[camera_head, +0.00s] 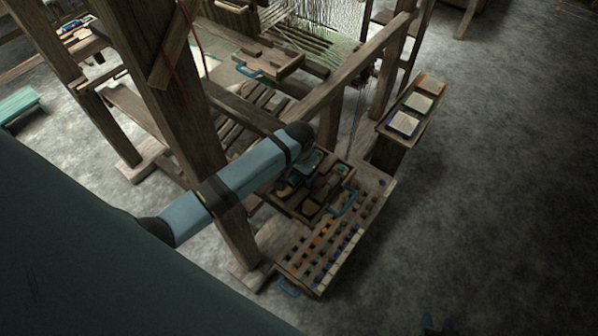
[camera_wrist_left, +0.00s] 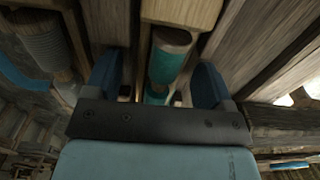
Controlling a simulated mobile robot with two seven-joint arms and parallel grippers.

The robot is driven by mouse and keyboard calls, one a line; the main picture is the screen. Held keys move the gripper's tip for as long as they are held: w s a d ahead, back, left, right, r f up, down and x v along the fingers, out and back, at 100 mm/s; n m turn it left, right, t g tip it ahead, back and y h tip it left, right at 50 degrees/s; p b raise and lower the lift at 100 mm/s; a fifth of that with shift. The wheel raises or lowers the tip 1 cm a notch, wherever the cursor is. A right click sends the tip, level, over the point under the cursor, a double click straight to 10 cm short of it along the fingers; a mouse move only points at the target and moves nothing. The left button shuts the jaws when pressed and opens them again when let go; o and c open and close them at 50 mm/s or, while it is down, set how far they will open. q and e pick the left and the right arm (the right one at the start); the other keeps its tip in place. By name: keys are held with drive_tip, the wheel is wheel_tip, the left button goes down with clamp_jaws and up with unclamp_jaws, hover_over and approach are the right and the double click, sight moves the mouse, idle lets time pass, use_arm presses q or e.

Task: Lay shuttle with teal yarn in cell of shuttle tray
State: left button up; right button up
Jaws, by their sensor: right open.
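The shuttle tray (camera_head: 316,211) is a dark wooden box with several cells, on the stand beside the loom. My left gripper (camera_head: 305,165) is over its far left part, partly hidden by my arm. In the left wrist view, the fingers (camera_wrist_left: 157,85) stand apart on either side of teal yarn (camera_wrist_left: 160,66) with a brown wooden end. A gap shows on the left side of the yarn; contact at the right finger is unclear. Most of this shuttle is hidden by the gripper.
A rack of several coloured spools (camera_head: 328,245) adjoins the tray in front. A loom post (camera_head: 195,140) rises close to my left arm. The floor at right is clear.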

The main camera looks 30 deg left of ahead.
use_arm(q)
wheel_tip(320, 180, up, 14)
drive_tip(key=b, duration=0.1)
idle(0.5)
drive_tip(key=shift+f, duration=0.1)
idle(0.5)
idle(0.6)
